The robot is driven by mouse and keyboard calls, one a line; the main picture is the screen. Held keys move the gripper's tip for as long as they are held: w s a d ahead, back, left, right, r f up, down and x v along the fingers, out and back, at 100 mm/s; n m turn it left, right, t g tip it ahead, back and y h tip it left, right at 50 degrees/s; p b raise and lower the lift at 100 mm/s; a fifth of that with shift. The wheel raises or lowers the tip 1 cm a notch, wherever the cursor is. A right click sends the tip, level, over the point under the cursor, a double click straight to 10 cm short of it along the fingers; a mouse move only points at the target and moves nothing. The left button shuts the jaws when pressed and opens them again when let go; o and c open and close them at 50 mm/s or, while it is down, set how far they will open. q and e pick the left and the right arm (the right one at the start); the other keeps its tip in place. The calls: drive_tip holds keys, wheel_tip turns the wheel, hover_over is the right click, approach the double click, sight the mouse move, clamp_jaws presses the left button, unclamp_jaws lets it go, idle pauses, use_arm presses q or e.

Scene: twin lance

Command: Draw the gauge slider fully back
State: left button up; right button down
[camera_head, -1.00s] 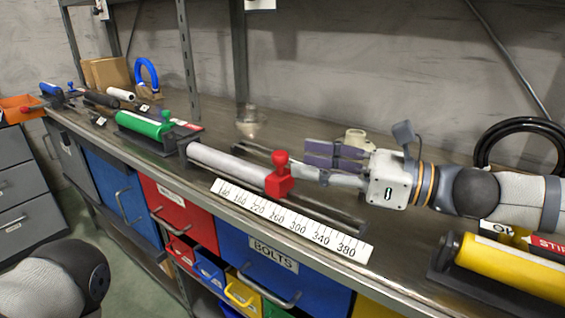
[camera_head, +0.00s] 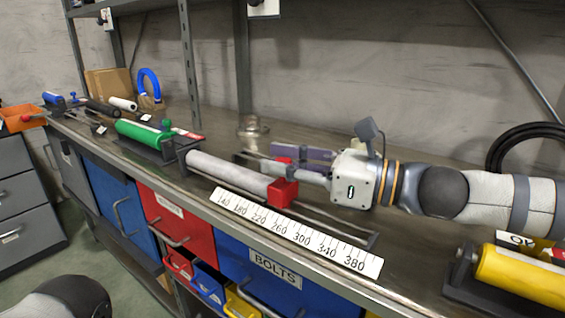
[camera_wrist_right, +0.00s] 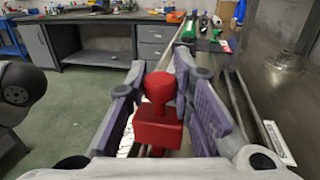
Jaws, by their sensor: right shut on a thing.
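The gauge slider is a red block (camera_head: 283,191) with a red knob on top, at the right end of a grey cylinder (camera_head: 228,173) on two rails. It stands beside the middle of the white number scale (camera_head: 300,235). My right gripper (camera_head: 281,166) reaches in from the right and is shut on the slider's knob, hiding part of it. In the right wrist view the red slider (camera_wrist_right: 157,132) is between the purple-padded fingers (camera_wrist_right: 160,95). My left gripper is not in view.
The bare rails run right from the slider to a dark end bar (camera_head: 373,241). A green cylinder (camera_head: 143,132) lies to the left, a yellow cylinder (camera_head: 520,276) at the right. A glass-like jar (camera_head: 252,130) stands behind. Blue and red drawers are below the bench edge.

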drive_tip(key=p+v, duration=0.1)
drive_tip(key=v, duration=0.1)
drive_tip(key=s+v, duration=0.1)
drive_tip(key=v, duration=0.1)
drive_tip(key=p+v, duration=0.1)
drive_tip(key=v, duration=0.2)
drive_tip(key=shift+s+a+r+p, duration=0.15)
drive_tip(key=shift+s+a+p, duration=0.1)
drive_tip(key=shift+s+p, duration=0.1)
drive_tip(key=shift+d, duration=0.15)
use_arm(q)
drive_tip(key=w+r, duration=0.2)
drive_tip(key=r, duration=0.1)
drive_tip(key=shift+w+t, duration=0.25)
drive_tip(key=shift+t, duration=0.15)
use_arm(e)
drive_tip(key=shift+f, duration=0.25)
drive_tip(key=c, duration=1.4)
unclamp_jaws()
drive_tip(key=shift+o, duration=0.2)
drive_tip(key=shift+r, duration=0.2)
